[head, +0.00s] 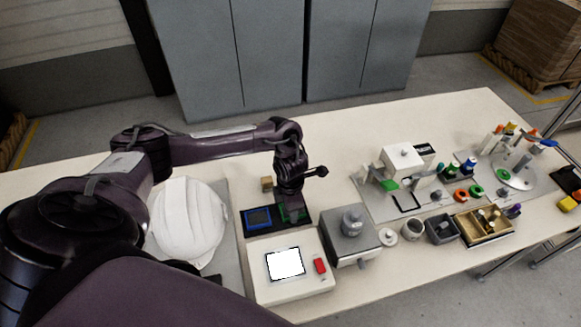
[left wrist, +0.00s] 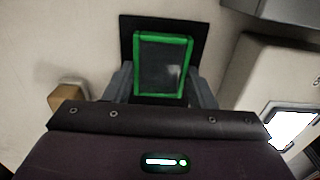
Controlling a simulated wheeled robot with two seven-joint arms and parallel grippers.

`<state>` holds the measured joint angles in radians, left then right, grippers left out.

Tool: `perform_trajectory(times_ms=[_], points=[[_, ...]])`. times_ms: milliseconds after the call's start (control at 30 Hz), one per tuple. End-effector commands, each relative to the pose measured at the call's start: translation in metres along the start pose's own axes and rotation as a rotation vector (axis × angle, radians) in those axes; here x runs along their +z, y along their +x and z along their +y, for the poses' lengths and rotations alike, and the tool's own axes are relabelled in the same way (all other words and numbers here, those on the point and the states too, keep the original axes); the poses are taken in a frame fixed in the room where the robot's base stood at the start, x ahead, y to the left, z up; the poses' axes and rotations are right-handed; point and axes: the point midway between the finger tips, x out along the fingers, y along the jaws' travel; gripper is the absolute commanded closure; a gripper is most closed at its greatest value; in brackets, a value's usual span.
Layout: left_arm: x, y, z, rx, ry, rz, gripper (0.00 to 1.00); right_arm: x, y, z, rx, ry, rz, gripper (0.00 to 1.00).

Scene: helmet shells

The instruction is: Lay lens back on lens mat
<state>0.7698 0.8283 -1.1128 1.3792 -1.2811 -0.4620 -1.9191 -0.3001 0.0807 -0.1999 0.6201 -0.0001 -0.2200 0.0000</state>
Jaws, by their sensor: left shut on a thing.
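My left gripper (head: 292,207) points down over the right part of a black mat (head: 277,226) and is shut on a green-framed lens (head: 300,213). In the left wrist view the lens (left wrist: 162,62) is a dark pane in a green frame, between the two grey fingers (left wrist: 160,90). The black mat (left wrist: 127,32) shows around its far end there. The lens lies over the mat, but I cannot tell whether it touches it. A blue-framed lens (head: 258,218) lies on the mat's left part. My right gripper is out of view.
A white helmet shell (head: 188,222) stands left of the mat. A white box with a screen (head: 290,285) is in front, and a grey machine (head: 350,240) is to the right. A small wooden block (head: 267,184) sits behind. The table's far strip is clear.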

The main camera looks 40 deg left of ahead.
Motion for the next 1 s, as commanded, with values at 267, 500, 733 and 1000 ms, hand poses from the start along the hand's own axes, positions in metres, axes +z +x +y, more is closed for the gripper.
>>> perform_trajectory(times_ms=[267, 500, 733, 1000], points=[[0.0, 0.002, 0.0, 0.0, 0.0, 0.0, 0.28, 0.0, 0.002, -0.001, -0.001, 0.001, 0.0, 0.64], [0.0, 0.002, 0.0, 0.0, 0.0, 0.0, 0.24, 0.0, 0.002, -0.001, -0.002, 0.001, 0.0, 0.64], [0.001, -0.016, 0.002, 0.002, 0.0, -0.004, 0.24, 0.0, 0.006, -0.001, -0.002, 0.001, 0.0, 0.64], [0.001, -0.065, 0.002, 0.005, 0.002, -0.003, 0.24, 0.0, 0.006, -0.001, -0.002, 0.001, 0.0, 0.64]])
